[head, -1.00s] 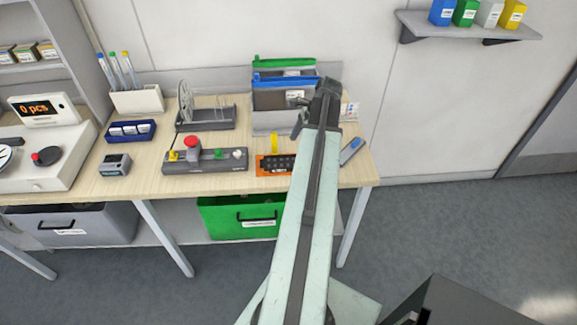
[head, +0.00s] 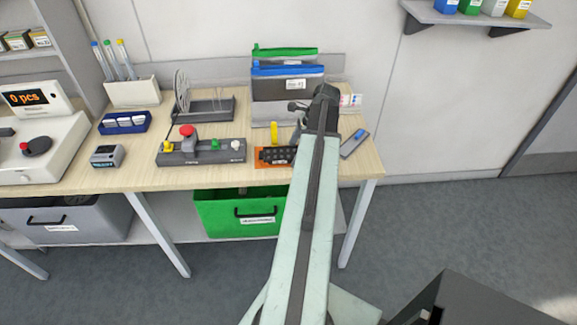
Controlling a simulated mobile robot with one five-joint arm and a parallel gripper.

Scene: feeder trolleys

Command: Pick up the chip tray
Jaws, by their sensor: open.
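A black tray with rows of small pockets (head: 281,153), which looks like the chip tray, lies on an orange mat (head: 261,163) near the front edge of the bench. Its right end is hidden behind my arm. My gripper (head: 298,120) is at the far end of my arm, above and behind the tray in the picture. It is open, apart from the tray, and partly hidden by the arm.
A grey button box (head: 200,153) stands left of the tray. A yellow upright piece (head: 275,134) is just behind it. Zipped pouches (head: 288,85) stand at the back. A blue-grey handheld device (head: 354,144) lies right of my arm on the bench (head: 355,172).

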